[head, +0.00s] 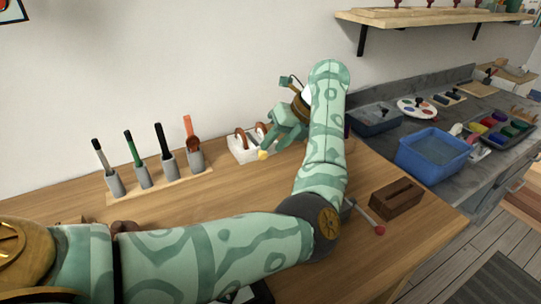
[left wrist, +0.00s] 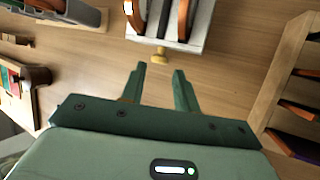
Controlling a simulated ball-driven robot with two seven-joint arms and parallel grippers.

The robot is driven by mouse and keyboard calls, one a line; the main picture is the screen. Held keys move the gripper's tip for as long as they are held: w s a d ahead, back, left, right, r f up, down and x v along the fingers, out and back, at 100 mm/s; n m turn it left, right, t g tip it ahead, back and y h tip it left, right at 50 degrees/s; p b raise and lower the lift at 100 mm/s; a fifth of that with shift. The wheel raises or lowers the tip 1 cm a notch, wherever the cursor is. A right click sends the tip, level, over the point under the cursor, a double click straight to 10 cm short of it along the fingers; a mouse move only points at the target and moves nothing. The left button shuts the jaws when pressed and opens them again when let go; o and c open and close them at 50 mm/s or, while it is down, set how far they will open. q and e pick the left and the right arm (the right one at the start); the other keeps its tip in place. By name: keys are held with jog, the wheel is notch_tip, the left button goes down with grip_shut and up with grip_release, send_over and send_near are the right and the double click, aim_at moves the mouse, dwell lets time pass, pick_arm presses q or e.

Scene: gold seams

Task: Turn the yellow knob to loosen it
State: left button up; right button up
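The yellow knob (head: 262,154) sticks out from the front of a white box (head: 238,154) on the wooden table. In the left wrist view the knob (left wrist: 160,56) is below the white box's front face (left wrist: 150,41). My left gripper (left wrist: 157,72) is open, with its two fingertips spread just short of the knob, one toward each side. Nothing is between its fingers. In the head view my left arm reaches over the table, and the gripper is beside the box's right side. My right gripper is not in view.
A rack (head: 160,188) with several upright tools in grey cups stands left of the box. A brown slotted block (head: 396,197) and a red-tipped stick (head: 379,230) lie to the right. A blue tub (head: 431,155) stands on the grey counter.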

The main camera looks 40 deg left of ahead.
aim_at(265, 154)
pick_arm(q)
jog(key=x, duration=0.3)
jog(key=shift+d+b, duration=0.1)
jog(key=shift+b, duration=0.25)
jog(key=shift+f, duration=0.2)
jog(key=shift+a, duration=0.25)
jog(key=shift+s, duration=0.1)
jog(key=shift+c, duration=0.3)
grip_shut()
